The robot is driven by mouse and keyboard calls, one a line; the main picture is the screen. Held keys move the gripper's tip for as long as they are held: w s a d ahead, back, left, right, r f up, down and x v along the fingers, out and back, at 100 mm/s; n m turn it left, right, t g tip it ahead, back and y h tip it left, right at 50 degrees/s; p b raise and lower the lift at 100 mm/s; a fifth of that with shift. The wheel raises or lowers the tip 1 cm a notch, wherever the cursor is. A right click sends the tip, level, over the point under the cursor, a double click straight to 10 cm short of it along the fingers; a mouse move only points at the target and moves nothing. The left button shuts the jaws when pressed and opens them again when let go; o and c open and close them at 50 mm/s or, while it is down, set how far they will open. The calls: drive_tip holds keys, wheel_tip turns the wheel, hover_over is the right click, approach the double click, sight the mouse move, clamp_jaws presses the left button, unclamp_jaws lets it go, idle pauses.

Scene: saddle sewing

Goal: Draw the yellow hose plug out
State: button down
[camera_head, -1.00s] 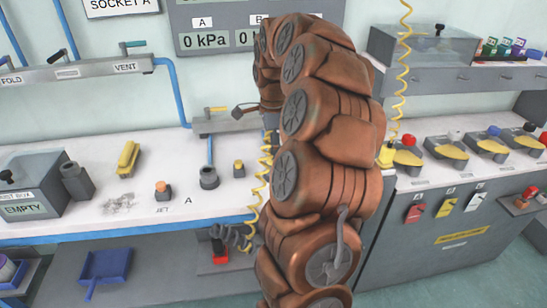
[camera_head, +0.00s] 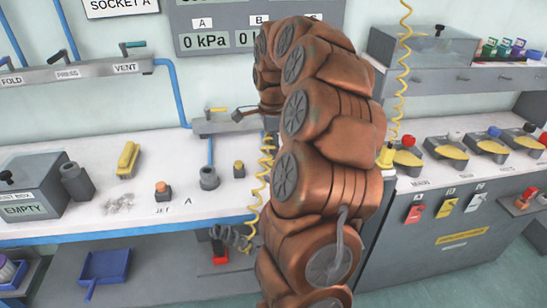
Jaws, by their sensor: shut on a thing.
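My arm rises through the middle of the view and bends back towards the wall bench. My gripper (camera_head: 255,112) shows only in part, as a dark piece left of the arm's far end, over the grey wall manifold (camera_head: 228,125). Its fingertips are hidden. The coiled yellow hose (camera_head: 262,172) hangs just left of the arm, and its upper end rises behind the arm at my gripper. My gripper is shut on what I take to be the yellow hose plug at that end. The plug itself is hidden, so I cannot tell whether it sits in a socket.
A yellow lever (camera_head: 216,109) stands on the manifold beside my gripper. Another yellow coiled hose (camera_head: 402,60) hangs right of my arm.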

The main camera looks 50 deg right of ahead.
drive_tip(key=shift+r, duration=2.45)
drive_tip(key=shift+r, duration=1.9)
